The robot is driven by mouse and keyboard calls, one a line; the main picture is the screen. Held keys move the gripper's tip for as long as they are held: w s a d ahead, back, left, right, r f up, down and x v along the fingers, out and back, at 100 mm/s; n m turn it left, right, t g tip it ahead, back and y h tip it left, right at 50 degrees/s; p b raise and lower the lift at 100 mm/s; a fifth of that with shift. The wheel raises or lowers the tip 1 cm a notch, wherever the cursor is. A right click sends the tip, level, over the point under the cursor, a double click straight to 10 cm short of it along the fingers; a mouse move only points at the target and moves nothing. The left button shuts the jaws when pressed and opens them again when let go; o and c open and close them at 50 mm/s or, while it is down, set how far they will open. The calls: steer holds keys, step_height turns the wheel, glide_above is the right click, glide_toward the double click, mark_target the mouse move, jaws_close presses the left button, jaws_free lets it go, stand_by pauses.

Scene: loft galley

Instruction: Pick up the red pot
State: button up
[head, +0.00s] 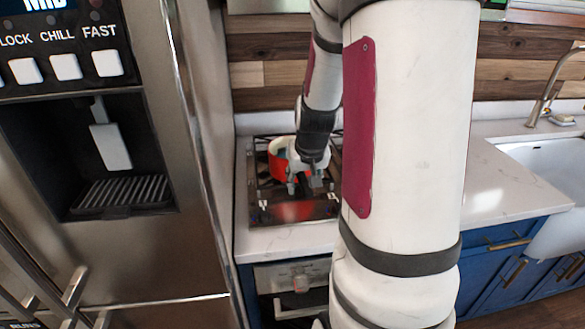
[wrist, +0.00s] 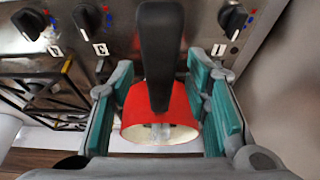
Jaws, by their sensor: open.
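The red pot (head: 276,160) stands on the cooktop in the head view, partly hidden behind my gripper (head: 304,182). In the wrist view, the red pot (wrist: 181,108) has a pale inside and a long black handle (wrist: 160,50). The handle runs down the middle of the picture, between the two teal-padded fingers of my gripper (wrist: 161,72). The fingers are apart, one on each side of the pot and handle. The right finger looks very near the pot's side; I cannot tell whether it touches.
The cooktop (head: 262,211) is set in a pale counter (head: 490,185). Its knobs (wrist: 90,22) and a black grate (wrist: 45,95) show in the wrist view. A steel fridge (head: 185,262) stands close on the left. A sink (head: 548,160) with a tap is at the right.

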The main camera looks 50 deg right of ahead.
jaws_close()
steer(key=shift+r, duration=0.1)
steer(key=shift+r, duration=0.15)
